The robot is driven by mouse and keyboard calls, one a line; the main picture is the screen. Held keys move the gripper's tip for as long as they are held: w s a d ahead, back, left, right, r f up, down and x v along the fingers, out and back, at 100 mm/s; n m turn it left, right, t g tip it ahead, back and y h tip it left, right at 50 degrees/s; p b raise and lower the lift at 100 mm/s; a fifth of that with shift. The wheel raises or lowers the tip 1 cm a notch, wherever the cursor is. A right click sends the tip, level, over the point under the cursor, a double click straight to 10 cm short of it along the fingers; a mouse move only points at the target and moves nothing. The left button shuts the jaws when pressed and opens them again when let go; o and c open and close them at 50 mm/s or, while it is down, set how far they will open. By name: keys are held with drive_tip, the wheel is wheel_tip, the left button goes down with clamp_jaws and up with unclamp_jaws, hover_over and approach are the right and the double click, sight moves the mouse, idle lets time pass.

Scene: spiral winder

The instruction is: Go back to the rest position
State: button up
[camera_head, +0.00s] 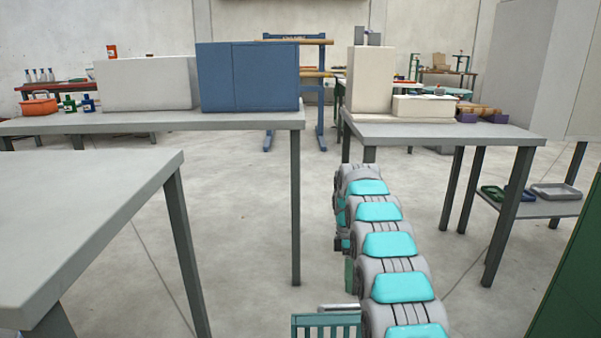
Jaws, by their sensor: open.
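My arm (385,245), a chain of grey rounded segments with turquoise panels, runs from the bottom edge up to the middle of the picture. Its far end stands in front of the gap between two grey tables. I cannot make out my gripper's fingers anywhere. A teal slatted piece (325,326) with a metal bar lies beside the arm at the bottom edge, partly cut off; I cannot tell what it is.
A grey table (85,215) fills the near left. The back left table (220,119) bears a blue box (248,78) and a pale box (143,84). The right table (440,132) bears pale boxes. A green panel (575,280) edges the lower right. Open floor lies between.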

drive_tip(key=s+r+m+t, duration=0.1)
drive_tip(key=s+r+m, duration=0.3)
drive_tip(key=s+r, duration=0.45)
drive_tip(key=s+r+m, duration=0.4)
drive_tip(key=s+r, duration=0.1)
drive_tip(key=s, duration=0.7)
drive_tip(key=s+f+m, duration=0.2)
drive_tip(key=s+m, duration=0.2)
drive_tip(key=s, duration=1)
drive_tip(key=s+f+m, duration=0.2)
drive_tip(key=s+m, duration=0.2)
drive_tip(key=s, duration=1)
drive_tip(key=shift+m+t, duration=0.3)
drive_tip(key=shift+t, duration=0.1)
drive_tip(key=shift+r, duration=0.1)
